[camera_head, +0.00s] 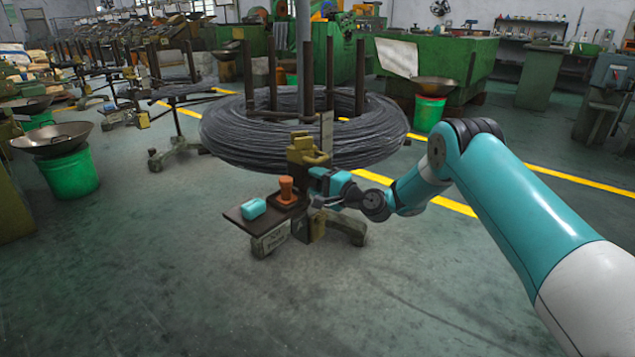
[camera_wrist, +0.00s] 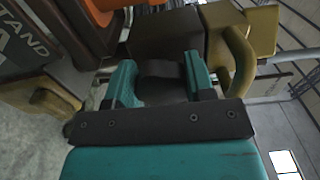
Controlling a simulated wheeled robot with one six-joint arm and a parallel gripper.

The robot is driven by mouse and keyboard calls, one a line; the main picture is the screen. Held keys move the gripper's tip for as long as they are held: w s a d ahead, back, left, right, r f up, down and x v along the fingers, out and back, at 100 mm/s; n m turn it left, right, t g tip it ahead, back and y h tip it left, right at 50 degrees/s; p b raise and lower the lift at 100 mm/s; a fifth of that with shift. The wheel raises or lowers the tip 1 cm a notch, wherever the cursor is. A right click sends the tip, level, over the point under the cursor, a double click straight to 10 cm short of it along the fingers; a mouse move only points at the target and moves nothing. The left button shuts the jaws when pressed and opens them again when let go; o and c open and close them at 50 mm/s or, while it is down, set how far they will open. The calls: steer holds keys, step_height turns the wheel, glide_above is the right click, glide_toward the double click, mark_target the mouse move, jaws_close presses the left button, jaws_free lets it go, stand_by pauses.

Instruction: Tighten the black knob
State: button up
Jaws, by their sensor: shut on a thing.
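My gripper (camera_wrist: 158,76) shows in the wrist view with its two teal fingers on either side of the black knob (camera_wrist: 160,68), shut on it. Only part of the knob shows between the fingers. In the head view my gripper (camera_head: 314,180) is at the stand below the wire coil, at the right side of a brass-coloured fixture (camera_head: 305,150). The knob is hidden there. The fixture and its curved handle (camera_wrist: 240,65) are close to the right finger in the wrist view.
An orange piece (camera_head: 287,190) and a teal block (camera_head: 252,208) sit on the stand's small dark shelf (camera_head: 235,215), left of my gripper. The large wire coil (camera_head: 240,140) overhangs behind. A green bucket (camera_head: 72,175) stands far left. The floor in front is clear.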

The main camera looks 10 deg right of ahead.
steer(key=o, duration=0.9)
steer(key=b+v, duration=0.9)
steer(key=v, duration=0.8)
steer(key=shift+s+d+b, duration=0.15)
steer(key=shift+b, duration=0.15)
steer(key=shift+r, duration=0.1)
